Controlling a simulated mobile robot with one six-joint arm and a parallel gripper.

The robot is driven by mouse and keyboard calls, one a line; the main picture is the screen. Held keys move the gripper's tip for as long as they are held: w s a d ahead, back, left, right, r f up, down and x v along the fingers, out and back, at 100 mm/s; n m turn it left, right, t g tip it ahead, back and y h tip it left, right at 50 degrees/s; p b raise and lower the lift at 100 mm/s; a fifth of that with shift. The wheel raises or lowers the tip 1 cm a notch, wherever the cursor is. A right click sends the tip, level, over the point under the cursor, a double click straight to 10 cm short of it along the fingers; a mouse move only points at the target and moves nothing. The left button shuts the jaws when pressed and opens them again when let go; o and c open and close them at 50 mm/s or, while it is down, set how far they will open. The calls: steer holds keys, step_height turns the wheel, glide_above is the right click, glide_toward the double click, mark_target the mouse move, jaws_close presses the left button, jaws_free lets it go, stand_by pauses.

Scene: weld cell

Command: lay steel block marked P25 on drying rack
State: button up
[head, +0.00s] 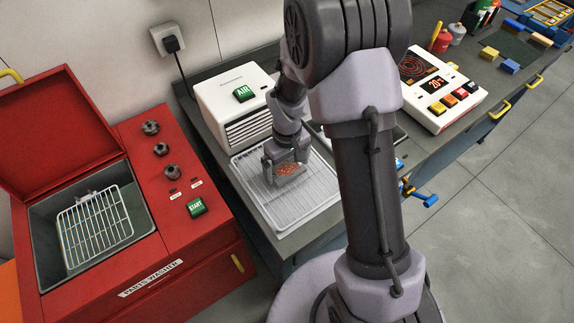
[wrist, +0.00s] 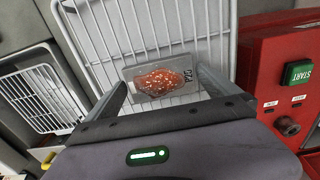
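My gripper (head: 287,165) has one finger at each end of the block, and the block sits between the fingertips. It appears shut on the block. The drying rack (head: 312,205) is a white wire grid on the grey bench, directly beneath. It also shows in the wrist view (wrist: 97,38). Whether the block's underside touches the wires cannot be told.
A white AIR box (head: 225,98) stands behind the rack. The red parts washer (head: 165,215), lid open with a wire basket (head: 92,225) inside, is at the left. A white heater unit (head: 440,92) stands at the right. The rack around the block is clear.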

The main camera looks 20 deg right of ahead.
step_height(320, 180, up, 13)
steer(key=p, duration=0.4)
step_height(320, 180, up, 8)
steer(key=m+t, duration=0.2)
glide_above(287, 170)
steer(key=s, duration=0.2)
steer(key=s+a+r+m+t+y, duration=0.1)
steer(key=s+a+r+m+t, duration=0.1)
steer(key=s+r, duration=0.3)
steer(key=s+a+r+m+t+y, duration=0.1)
steer(key=s+r+m, duration=0.3)
steer(key=s, duration=0.7)
steer(key=shift+s+a+r+t, duration=0.35)
steer(key=shift+s+r+t, duration=0.05)
steer(key=shift+r, duration=0.55)
step_height(287, 170, down, 12)
steer(key=b, duration=1.2)
